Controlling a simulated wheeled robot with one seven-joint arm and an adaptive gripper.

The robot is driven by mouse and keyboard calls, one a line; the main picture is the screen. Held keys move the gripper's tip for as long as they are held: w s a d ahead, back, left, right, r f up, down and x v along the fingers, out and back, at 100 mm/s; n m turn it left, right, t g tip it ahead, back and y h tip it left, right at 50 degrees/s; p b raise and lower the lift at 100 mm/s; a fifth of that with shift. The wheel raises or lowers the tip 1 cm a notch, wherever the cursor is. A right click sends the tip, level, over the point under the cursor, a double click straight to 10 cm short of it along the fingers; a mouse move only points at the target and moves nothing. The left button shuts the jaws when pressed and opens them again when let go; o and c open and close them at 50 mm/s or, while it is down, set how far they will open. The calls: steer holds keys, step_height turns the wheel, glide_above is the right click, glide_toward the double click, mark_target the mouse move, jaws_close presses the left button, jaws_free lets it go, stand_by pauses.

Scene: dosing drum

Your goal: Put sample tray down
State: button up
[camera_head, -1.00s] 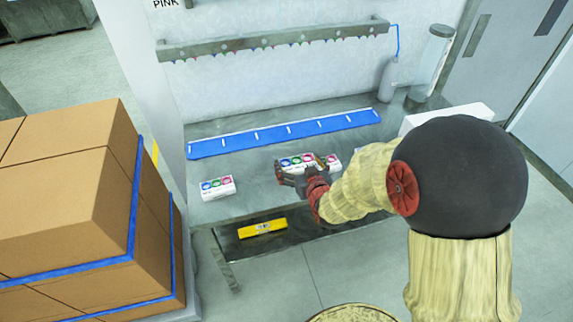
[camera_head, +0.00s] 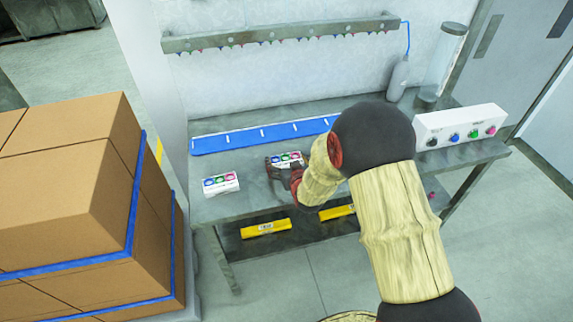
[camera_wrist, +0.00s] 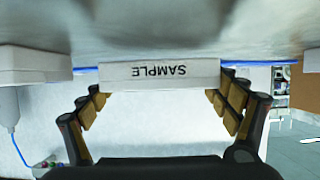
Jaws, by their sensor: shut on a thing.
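The sample tray (camera_head: 291,156) is a white block with coloured round caps on top. It is at the middle of the bench in the head view, partly hidden by my arm. My gripper (camera_head: 283,170) is shut on it. In the wrist view, the tray's white face (camera_wrist: 160,74) reads SAMPLE upside down between the fingers of my gripper (camera_wrist: 160,95). The bench surface (camera_wrist: 165,30) is right against or very close to the tray; I cannot tell whether they touch.
A similar white tray (camera_head: 220,184) stands to the left. A blue strip with white marks (camera_head: 262,136) lies behind. A white button box (camera_head: 460,127) stands at the right. Yellow items (camera_head: 265,229) lie on the lower shelf. Stacked cartons (camera_head: 60,190) stand at the left.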

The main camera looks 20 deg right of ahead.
steer(key=shift+f, duration=0.45)
steer(key=shift+f, duration=0.15)
steer(key=o, duration=1)
